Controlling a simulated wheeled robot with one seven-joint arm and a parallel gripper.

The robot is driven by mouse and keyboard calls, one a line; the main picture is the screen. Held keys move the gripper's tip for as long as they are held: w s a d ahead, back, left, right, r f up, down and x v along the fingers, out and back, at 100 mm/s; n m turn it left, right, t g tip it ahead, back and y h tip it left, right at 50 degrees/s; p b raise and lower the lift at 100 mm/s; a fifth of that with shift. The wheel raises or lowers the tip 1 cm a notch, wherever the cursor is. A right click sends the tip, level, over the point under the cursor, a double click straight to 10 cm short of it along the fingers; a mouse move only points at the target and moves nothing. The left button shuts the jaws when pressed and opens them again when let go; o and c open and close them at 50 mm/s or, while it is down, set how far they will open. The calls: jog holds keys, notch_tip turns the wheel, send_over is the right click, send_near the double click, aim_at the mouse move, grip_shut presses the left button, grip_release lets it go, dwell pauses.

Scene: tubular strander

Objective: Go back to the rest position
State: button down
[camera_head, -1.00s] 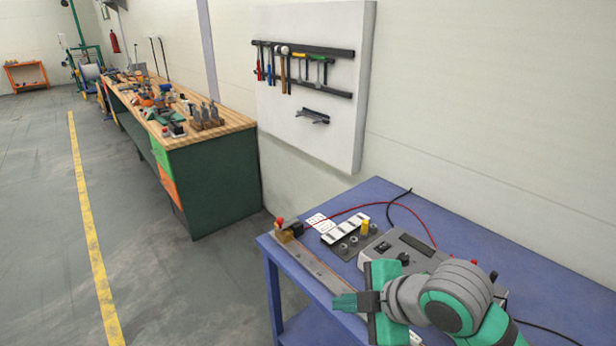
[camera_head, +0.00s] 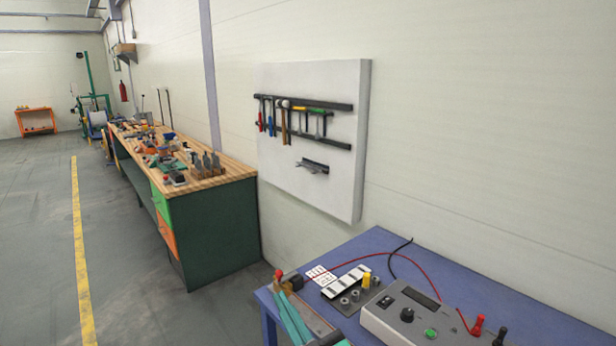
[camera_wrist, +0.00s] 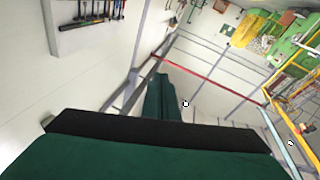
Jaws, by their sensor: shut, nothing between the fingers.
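My gripper (camera_head: 284,301) shows at the bottom edge of the head view. Its green fingers point up and away over the left end of the blue table (camera_head: 378,244), beside the metal bar with the red knob. The fingers are shut with nothing between them. In the wrist view the green fingers (camera_wrist: 161,88) lie together beyond the dark gripper body and point out into the open hall. Most of my arm is out of the head view.
A grey control box (camera_head: 405,318), a plate with white switches (camera_head: 345,283) and red and black cables lie on the table. A tool board (camera_head: 310,190) hangs on the wall behind. A cluttered workbench (camera_head: 225,225) stands left, with open floor beside it.

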jog(key=s+d+f+m+h, duration=0.1)
jog(key=s+f+m+h, duration=0.6)
jog(key=f, duration=0.5)
jog(key=s+f+m+h, duration=0.3)
jog(key=s+f+m, duration=0.2)
jog(key=s+f, duration=0.45)
jog(key=s+d+f+n+g, duration=0.1)
jog(key=s+f, duration=0.3)
jog(key=s, duration=0.7)
jog(key=s+d+f+n+g, duration=0.1)
jog(key=s+d+f+n, duration=0.1)
jog(key=s, duration=0.8)
notch_tip(320, 180, down, 2)
jog(key=shift+s+d+f+n, duration=0.1)
jog(key=shift+s+d+n, duration=0.25)
jog(key=shift+n, duration=0.15)
